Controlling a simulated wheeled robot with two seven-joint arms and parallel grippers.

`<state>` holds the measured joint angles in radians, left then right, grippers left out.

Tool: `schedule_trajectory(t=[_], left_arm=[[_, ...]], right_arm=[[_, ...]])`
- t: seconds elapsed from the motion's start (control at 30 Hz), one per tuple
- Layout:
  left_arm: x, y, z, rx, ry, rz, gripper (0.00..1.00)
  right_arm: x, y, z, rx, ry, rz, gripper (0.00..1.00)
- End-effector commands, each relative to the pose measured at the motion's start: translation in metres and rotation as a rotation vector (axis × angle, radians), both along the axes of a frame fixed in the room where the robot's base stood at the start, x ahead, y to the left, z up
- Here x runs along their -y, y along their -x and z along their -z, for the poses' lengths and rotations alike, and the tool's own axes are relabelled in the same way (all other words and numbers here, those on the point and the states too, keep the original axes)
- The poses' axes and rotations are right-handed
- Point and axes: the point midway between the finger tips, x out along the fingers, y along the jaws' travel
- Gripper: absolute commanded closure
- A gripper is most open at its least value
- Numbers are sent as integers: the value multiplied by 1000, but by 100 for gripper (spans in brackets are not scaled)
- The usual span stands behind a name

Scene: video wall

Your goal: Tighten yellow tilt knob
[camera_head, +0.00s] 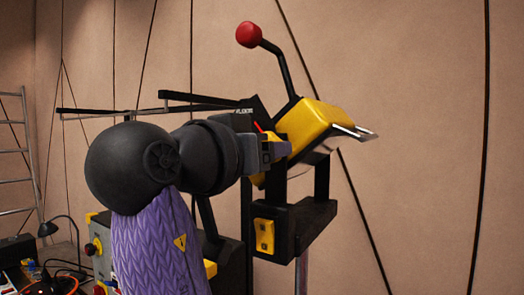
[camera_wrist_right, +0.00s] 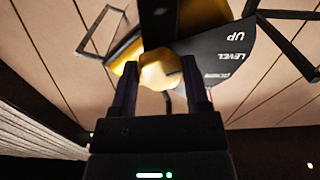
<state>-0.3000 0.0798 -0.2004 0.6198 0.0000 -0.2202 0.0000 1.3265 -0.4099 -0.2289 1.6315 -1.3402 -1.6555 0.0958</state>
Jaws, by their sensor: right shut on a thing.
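The yellow tilt knob (camera_wrist_right: 160,70) sits between the two dark fingers of my right gripper (camera_wrist_right: 160,78) in the right wrist view. The gripper is shut on it. A black dial plate (camera_wrist_right: 225,62) beside the knob reads UP and LEVEL, with a third, less clear word below. In the head view my right gripper (camera_head: 280,151) reaches the near side of the yellow tilting head (camera_head: 306,126), and my arm and gripper hide the knob there. A small red pointer (camera_head: 258,127) shows just above the gripper. My left gripper is not in view.
A black lever with a red ball (camera_head: 249,34) rises above the yellow head. A black bracket with a yellow part (camera_head: 264,236) stands below. Thin black bars (camera_head: 200,98) extend left. A lamp (camera_head: 48,229) and ladder (camera_head: 22,150) are at far left. The right side shows bare wall with cables.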

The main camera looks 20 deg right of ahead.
Motion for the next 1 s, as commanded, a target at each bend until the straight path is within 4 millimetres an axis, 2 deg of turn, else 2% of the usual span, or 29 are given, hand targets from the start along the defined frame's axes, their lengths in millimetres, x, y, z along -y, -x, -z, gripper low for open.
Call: schedule_trajectory(t=[1.0], left_arm=[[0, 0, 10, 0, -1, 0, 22]], right_arm=[[-1, -1, 0, 753, -589, 0, 99]])
